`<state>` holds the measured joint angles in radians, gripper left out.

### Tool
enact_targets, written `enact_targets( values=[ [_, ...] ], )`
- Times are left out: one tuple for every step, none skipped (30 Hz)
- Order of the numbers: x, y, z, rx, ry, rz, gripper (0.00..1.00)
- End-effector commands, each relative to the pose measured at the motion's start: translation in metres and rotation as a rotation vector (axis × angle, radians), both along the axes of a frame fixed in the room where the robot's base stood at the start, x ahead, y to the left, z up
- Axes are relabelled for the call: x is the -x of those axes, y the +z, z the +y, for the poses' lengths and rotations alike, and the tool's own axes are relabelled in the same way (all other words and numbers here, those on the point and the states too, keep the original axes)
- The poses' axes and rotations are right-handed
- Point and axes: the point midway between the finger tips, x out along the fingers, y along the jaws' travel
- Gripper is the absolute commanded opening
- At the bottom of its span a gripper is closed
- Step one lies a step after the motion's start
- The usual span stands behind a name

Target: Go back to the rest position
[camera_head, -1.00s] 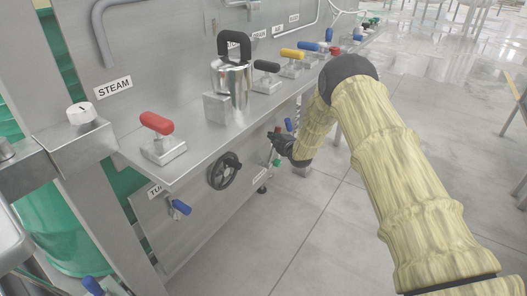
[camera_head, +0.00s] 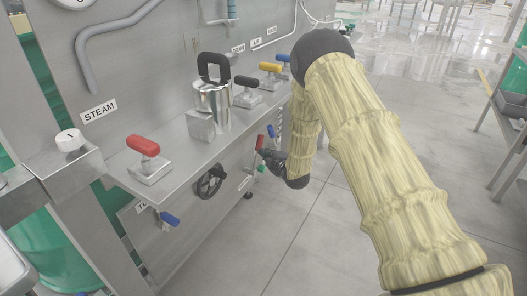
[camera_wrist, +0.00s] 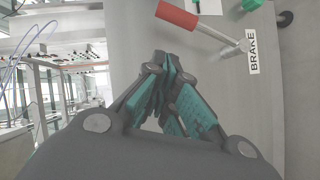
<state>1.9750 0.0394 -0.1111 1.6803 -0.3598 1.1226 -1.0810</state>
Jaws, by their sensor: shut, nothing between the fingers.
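My gripper (camera_head: 267,157) is at the end of my arm, in front of the machine's lower panel. In the wrist view my gripper (camera_wrist: 166,62) has its teal-padded fingers drawn together and holds nothing. A red-handled lever (camera_wrist: 178,14) is just beyond the fingertips, apart from them, beside a "BRAKE" label (camera_wrist: 253,52). In the head view the red lever (camera_head: 259,142) shows close to my gripper, partly hidden.
The steel shelf (camera_head: 185,172) carries a red-handled valve (camera_head: 143,146), a steel canister (camera_head: 213,104) and several coloured handles. A black handwheel (camera_head: 210,182) and a blue lever (camera_head: 169,218) stick out below.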

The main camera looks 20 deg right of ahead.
Motion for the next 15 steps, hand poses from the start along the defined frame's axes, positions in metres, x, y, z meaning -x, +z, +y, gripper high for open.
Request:
enact_targets(
  values=[
    [0.001, 0.0, -0.001, 0.0, -0.001, 0.0, 0.0],
    [0.001, 0.0, -0.001, 0.0, -0.001, 0.0, 0.0],
    [0.001, 0.0, -0.001, 0.0, -0.001, 0.0, 0.0],
    [0.001, 0.0, -0.001, 0.0, -0.001, 0.0, 0.0],
    [0.001, 0.0, -0.001, 0.0, -0.001, 0.0, 0.0],
    [0.001, 0.0, -0.001, 0.0, -0.001, 0.0, 0.0],
    [0.001, 0.0, -0.001, 0.0, -0.001, 0.0, 0.0],
    [0.001, 0.0, -0.001, 0.0, -0.001, 0.0, 0.0],
    [0.001, -0.001, -0.001, -0.001, -0.002, 0.002, 0.0],
    [0.002, -0.003, -0.001, -0.004, -0.003, 0.006, 0.0],
    [0.005, -0.005, -0.001, -0.009, -0.006, 0.014, 0.0],
    [0.009, -0.011, -0.001, -0.021, -0.012, 0.03, 0.0],
    [0.014, -0.017, -0.001, -0.032, -0.019, 0.046, 0.0],
    [0.021, -0.025, -0.001, -0.048, -0.027, 0.068, 0.0],
    [0.032, -0.037, -0.001, -0.072, -0.043, 0.103, 0.0]
  ],
)
